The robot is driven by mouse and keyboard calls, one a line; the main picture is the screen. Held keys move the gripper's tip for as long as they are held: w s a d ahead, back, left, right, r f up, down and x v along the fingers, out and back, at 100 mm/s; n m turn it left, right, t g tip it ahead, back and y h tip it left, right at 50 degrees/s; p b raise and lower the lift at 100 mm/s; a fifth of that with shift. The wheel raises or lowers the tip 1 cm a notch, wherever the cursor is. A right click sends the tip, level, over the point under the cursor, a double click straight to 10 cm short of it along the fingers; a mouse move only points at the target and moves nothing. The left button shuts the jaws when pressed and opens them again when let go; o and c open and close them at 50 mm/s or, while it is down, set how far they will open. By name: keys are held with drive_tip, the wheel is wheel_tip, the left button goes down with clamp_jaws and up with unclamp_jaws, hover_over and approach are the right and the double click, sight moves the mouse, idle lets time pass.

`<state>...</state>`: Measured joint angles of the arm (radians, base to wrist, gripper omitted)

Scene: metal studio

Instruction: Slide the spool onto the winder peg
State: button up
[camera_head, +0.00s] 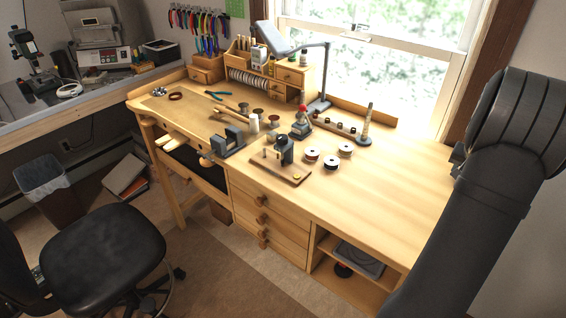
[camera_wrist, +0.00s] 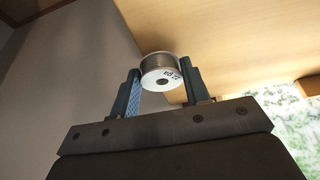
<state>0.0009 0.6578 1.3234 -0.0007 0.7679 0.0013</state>
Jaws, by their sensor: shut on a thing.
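My gripper (camera_wrist: 161,82) is shut on a spool (camera_wrist: 163,62) in the wrist view. The spool has white flanges, a band of grey wire, dark writing on the flange and a dark centre hole facing the camera. It sits between the two fingertips, apart from the bench. In the head view the gripper and held spool are out of sight; only my dark arm shows at the right. What looks like the winder (camera_head: 284,150) stands on a wooden base (camera_head: 294,179) on the bench. Its peg is too small to make out surely.
Several white-flanged spools (camera_head: 331,162) stand right of the winder base. A grey vise (camera_head: 227,143) is to the left. The right part of the bench top (camera_head: 400,185) is clear.

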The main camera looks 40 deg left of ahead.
sight(266, 160)
drive_tip(key=shift+a, duration=0.1)
idle(0.6)
